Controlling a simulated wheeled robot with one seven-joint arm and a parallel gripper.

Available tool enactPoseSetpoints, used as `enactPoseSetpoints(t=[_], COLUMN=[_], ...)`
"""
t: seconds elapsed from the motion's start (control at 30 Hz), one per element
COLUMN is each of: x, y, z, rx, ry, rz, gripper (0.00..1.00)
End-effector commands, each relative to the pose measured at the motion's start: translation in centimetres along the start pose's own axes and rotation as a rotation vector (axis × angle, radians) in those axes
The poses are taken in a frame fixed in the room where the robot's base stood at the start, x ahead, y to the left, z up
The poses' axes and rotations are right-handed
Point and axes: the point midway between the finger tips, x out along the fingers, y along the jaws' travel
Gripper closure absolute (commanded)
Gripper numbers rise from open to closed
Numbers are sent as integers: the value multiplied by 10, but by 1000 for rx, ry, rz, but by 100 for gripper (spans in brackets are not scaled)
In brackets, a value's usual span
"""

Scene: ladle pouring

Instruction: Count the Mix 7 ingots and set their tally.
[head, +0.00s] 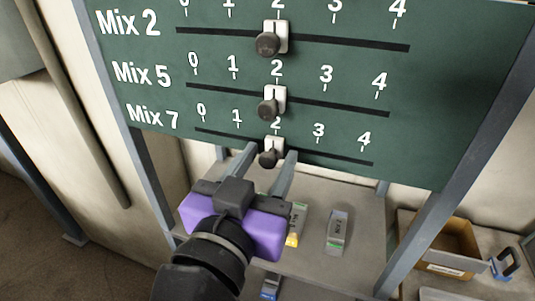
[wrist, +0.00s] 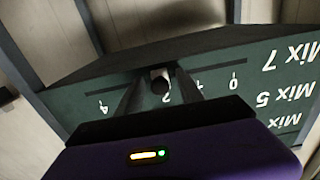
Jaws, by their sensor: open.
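The green tally board (head: 430,150) has slider rows marked Mix 2, Mix 5 and Mix 7, each numbered 0 to 4. The Mix 7 slider (head: 270,156) sits at 2, as do the Mix 5 slider (head: 272,104) and the Mix 2 slider (head: 270,40). My gripper (head: 270,158) is open, its fingers on either side of the Mix 7 knob. In the wrist view the dark knob (wrist: 160,82) shows between the two fingers (wrist: 158,92).
A cardboard box (head: 440,246) stands at the lower right, with a blue-handled object (head: 505,263) beside it. A blue-ended item (head: 270,287) shows at the bottom edge. Grey metal posts flank the board.

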Motion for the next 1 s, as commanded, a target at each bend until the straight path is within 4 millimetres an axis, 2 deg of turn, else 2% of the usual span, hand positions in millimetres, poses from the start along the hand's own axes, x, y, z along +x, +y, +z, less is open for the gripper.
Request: enactPoseSetpoints(t=[0.27,0.4,0.5,1.0], x=[2,2,2,1], y=[0,0,0,0], z=[0,0,0,0], rx=[0,0,0,0], ry=[0,0,0,0], rz=[0,0,0,-1], gripper=[56,83,100,100])
